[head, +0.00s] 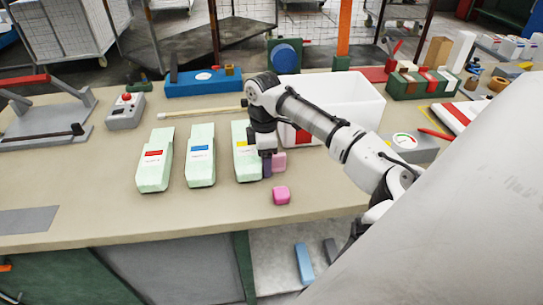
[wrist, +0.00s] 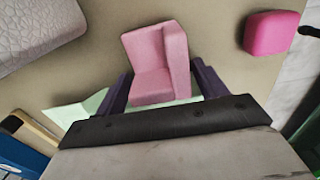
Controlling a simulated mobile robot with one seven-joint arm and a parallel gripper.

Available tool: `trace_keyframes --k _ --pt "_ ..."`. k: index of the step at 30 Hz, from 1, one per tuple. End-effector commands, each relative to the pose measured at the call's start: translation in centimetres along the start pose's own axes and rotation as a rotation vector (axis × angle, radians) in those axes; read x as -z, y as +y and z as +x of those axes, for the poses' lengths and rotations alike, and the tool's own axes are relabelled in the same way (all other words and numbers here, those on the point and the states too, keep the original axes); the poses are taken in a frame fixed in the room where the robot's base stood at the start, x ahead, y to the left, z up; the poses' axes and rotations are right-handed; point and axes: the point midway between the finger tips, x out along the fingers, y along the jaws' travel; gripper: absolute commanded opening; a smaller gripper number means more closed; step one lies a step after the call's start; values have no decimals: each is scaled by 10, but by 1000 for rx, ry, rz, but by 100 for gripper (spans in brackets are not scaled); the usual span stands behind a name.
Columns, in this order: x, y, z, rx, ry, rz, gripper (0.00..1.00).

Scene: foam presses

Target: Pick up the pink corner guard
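The pink corner guard (wrist: 155,65) is L-shaped and lies between the fingers of my gripper (wrist: 160,88) in the wrist view. The dark purple fingers stand on either side of it, with a narrow strip of pale green showing beside the right finger, so they look open around it. In the head view the guard (head: 279,161) shows just right of my gripper (head: 267,165), partly hidden by it, on the bench. A brighter pink rounded block (head: 281,195) lies nearer the bench's front edge; it also shows at the upper right of the wrist view (wrist: 271,33).
Pale green packs with red (head: 154,165), blue (head: 201,162) and yellow (head: 246,160) labels lie to the left of my gripper. A white bin (head: 345,100) stands behind it. The bench front left is mostly clear.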

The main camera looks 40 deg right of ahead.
Motion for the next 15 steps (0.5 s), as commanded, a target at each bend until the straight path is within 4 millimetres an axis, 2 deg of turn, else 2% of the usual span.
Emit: trace_keyframes --k 1,8,15 --pt "0 0 0 0 0 0 64" --pt "0 0 0 0 0 0 34" --pt "0 0 -1 0 0 0 33"
